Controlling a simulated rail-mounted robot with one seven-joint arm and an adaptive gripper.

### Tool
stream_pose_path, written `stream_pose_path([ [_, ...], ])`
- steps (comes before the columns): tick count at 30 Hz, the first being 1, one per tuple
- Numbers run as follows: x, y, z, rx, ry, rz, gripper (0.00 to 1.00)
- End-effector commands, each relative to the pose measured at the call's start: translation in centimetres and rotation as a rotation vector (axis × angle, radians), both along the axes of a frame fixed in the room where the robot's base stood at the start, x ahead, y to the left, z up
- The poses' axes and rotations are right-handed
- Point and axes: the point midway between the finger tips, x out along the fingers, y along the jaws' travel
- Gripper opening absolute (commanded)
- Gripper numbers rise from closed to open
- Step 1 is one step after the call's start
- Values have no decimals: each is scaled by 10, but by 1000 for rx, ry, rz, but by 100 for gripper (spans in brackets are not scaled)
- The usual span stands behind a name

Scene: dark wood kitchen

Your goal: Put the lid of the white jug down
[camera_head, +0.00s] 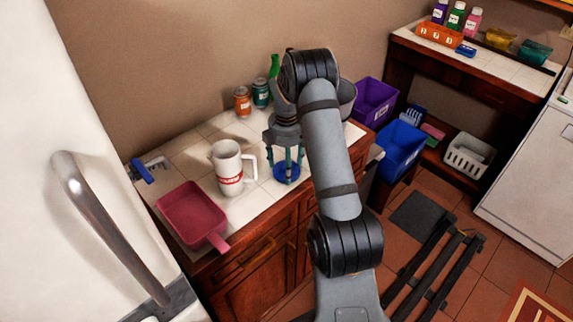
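The white jug (229,172) stands upright on the tiled counter, with a red label and a handle on its right side. Its top looks open, with no lid seen on it. My gripper (286,166) points down to the right of the jug, apart from it. A round blue piece (286,174), perhaps the lid, is at or just below my fingertips, on or close to the counter. The fingers are spread apart; whether they grip the blue piece or only stand around it is too small to tell.
A red square pan (190,213) lies left of the jug. Two cans, orange (242,101) and green (261,93), and a green bottle (274,66) stand behind. My arm partly hides a grey pot (347,97). Purple (374,101) and blue (400,147) bins are at right.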

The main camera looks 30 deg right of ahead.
Motion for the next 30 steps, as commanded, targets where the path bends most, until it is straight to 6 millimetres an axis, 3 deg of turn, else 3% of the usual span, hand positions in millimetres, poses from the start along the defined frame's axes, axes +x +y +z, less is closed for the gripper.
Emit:
stream_pose_path([
  [6,0,0,-5,0,1,0,50],
  [7,0,0,-3,0,0,0,70],
  [16,0,0,-3,0,1,1,87],
  [24,0,0,-2,0,0,1,87],
  [30,2,-1,16,-3,-4,1,87],
])
